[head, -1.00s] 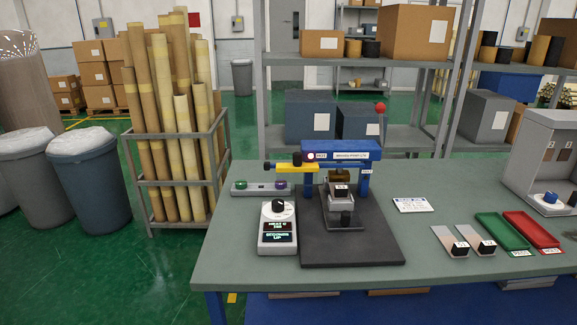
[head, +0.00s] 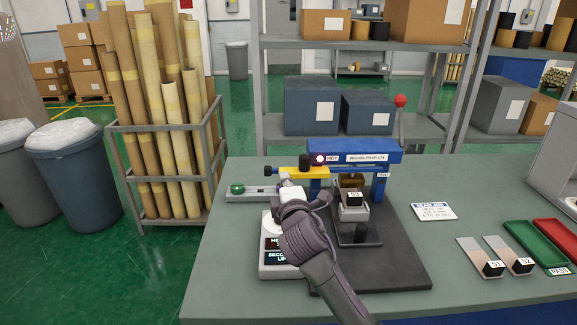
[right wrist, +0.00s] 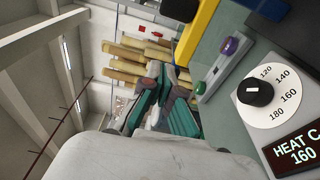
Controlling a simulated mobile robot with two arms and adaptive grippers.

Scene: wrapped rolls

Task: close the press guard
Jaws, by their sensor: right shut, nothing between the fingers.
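The blue press (head: 345,155) stands on a dark base plate (head: 400,272) on the bench. A yellow bar with a black knob (head: 298,172), which looks like its guard, sticks out to the left at the press's upper left; it also shows in the right wrist view (right wrist: 196,32). A dark block marked 51 or similar (head: 355,194) sits under the press head. My right gripper (head: 287,190) is shut and empty, just below and in front of the yellow bar; contact cannot be told. Its fingers show in the right wrist view (right wrist: 166,80). My left gripper is out of view.
A heat dial box (head: 272,255), partly hidden by my right arm, stands left of the base plate. Behind it lies a button bar (head: 240,192) with green and purple buttons. Sample strips (head: 475,250) and a green tray (head: 535,243) lie at the right.

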